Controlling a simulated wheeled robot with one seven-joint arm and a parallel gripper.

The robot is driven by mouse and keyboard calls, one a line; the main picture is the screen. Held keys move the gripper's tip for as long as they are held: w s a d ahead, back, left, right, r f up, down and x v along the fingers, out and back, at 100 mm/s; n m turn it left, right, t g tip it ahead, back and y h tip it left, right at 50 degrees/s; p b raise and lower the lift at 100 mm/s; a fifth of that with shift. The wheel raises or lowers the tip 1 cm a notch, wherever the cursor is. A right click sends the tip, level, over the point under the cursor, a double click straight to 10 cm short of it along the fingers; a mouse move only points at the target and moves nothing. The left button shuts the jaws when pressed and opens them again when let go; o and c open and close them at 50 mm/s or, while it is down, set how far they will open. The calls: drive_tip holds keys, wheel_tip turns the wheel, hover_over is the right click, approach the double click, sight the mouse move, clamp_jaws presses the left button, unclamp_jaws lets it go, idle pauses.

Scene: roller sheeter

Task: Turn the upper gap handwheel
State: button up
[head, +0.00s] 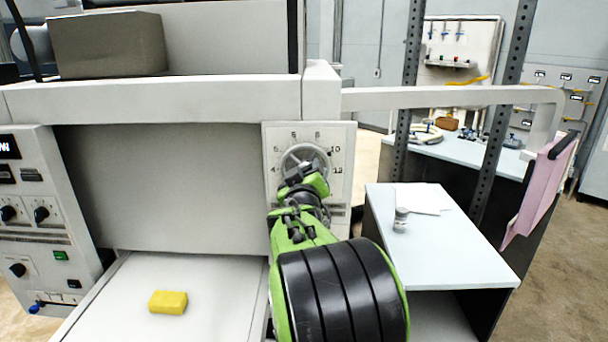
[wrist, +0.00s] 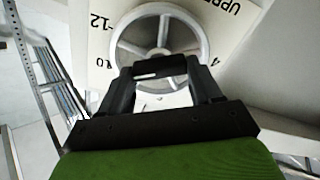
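The upper gap handwheel (head: 304,154) is a grey spoked wheel on a white dial plate (head: 343,143) with black numbers. In the wrist view the handwheel (wrist: 188,27) fills the top middle, with part of the lettering beside it. My gripper (head: 299,172) is at the lower part of the wheel. In the wrist view the black fingertips of my gripper (wrist: 160,67) come together in front of the wheel, just below its hub. They look shut. They hide part of the lower wheel, and I cannot tell whether they touch or clasp a spoke.
A control panel (head: 40,225) with knobs is at the left. A yellow block (head: 168,302) lies on the white bed. At the right are a side table (head: 450,240) with a small jar (head: 401,219), and a pink sheet (head: 540,190) hanging from a white arm (head: 450,97).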

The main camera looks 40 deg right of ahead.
drive_tip(key=c, duration=0.4)
drive_tip(key=shift+f+m+b, duration=0.1)
drive_tip(key=shift+m+b, duration=0.2)
drive_tip(key=shift+b, duration=0.2)
drive_tip(key=m+b, duration=0.7)
drive_tip(key=b, duration=0.2)
drive_tip(key=shift+s+d, duration=0.1)
drive_tip(key=shift+m+b, duration=0.3)
drive_tip(key=o, duration=1.1)
